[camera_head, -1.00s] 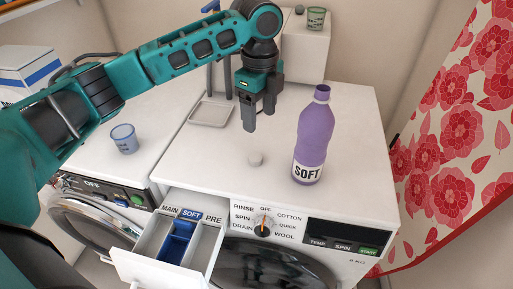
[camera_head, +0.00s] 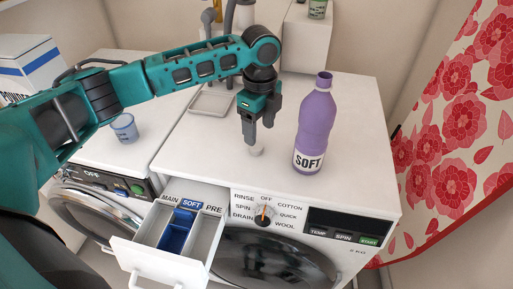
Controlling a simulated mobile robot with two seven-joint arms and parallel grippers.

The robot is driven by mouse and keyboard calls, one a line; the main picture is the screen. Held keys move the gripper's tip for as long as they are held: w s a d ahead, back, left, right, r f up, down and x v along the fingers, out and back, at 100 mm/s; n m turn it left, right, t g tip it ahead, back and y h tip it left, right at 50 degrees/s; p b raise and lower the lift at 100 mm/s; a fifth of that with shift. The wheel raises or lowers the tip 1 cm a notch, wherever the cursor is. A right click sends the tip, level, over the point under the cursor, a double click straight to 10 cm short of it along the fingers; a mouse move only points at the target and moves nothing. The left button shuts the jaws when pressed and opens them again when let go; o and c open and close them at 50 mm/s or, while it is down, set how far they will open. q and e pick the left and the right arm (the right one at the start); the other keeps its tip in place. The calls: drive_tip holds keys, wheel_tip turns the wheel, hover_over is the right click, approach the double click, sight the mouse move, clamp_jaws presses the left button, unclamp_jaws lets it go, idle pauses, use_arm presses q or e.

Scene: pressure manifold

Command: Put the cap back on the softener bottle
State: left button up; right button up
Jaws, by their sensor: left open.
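The softener bottle (camera_head: 314,125) is purple with a white SOFT label. It stands upright and uncapped on top of the washing machine (camera_head: 190,160). The small white cap (camera_head: 256,150) lies on the machine top, left of the bottle. My left gripper (camera_head: 258,136) points down directly above the cap, its fingers open and their tips close to it. I cannot tell whether the fingers touch the cap. My right gripper is not in view.
The detergent drawer (camera_head: 145,262) is pulled out at the front, with a blue SOFT compartment. A grey tray (camera_head: 211,103) lies at the back left of the machine top. A blue cup (camera_head: 124,128) stands on the left machine. A red floral curtain (camera_head: 455,130) hangs at the right.

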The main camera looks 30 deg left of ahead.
sight(258, 147)
use_arm(q)
drive_tip(key=shift+s+f, duration=0.2)
drive_tip(key=shift+f, duration=2.5)
drive_tip(key=c, duration=1.1)
drive_tip(key=shift+r, duration=0.1)
wheel_tip(258, 147, up, 20)
drive_tip(key=p, duration=0.1)
drive_tip(key=shift+p, duration=0.3)
